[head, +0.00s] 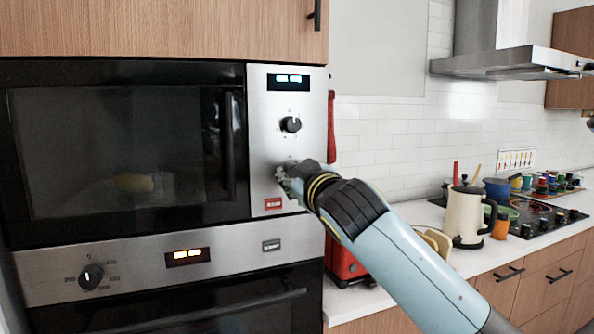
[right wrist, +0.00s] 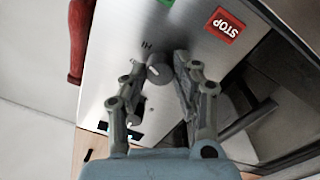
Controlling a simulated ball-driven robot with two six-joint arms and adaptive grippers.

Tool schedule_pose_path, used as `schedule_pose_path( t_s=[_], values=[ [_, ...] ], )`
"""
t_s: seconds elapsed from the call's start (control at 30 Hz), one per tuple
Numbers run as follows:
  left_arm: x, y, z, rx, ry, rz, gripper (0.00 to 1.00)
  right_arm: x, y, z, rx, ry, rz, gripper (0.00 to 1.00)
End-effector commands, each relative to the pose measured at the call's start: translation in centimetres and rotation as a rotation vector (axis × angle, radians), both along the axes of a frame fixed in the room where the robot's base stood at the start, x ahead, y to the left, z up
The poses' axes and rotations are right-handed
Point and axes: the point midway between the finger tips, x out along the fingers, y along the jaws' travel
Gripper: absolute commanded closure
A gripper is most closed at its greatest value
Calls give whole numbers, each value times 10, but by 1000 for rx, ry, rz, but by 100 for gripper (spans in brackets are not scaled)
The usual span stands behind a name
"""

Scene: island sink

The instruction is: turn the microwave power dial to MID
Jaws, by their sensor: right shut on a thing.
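The microwave (head: 130,150) is built into the wall with a steel control panel (head: 265,140) on its right. The lower dial on that panel, the power dial (right wrist: 158,69), is a round grey knob with an "HI" mark beside it in the right wrist view. My right gripper (head: 290,178) is at the panel, with its fingers (right wrist: 160,62) either side of this knob and shut on it. In the head view the gripper hides most of this dial. The pointer setting is too small to tell. My left gripper is not in view.
A second dial (head: 291,124) and a lit display (head: 289,79) sit higher on the panel. The oven (head: 170,275) is under the microwave. A cream kettle (head: 466,218) stands on the counter at right.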

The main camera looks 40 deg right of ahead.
Motion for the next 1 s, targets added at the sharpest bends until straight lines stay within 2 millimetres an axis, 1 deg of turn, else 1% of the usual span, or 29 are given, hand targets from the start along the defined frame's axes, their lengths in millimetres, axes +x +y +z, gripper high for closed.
schedule_pose_path(
  t_s=[0.03,0.6,0.8,1.0],
  values=[
    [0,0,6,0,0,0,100,0,0,2,-30,10,0,100],
    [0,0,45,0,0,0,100,0,-1,2,-541,133,1,100],
    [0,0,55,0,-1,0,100,0,-1,2,-690,168,0,100],
    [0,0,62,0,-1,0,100,0,-1,1,-798,193,0,100]
  ],
)
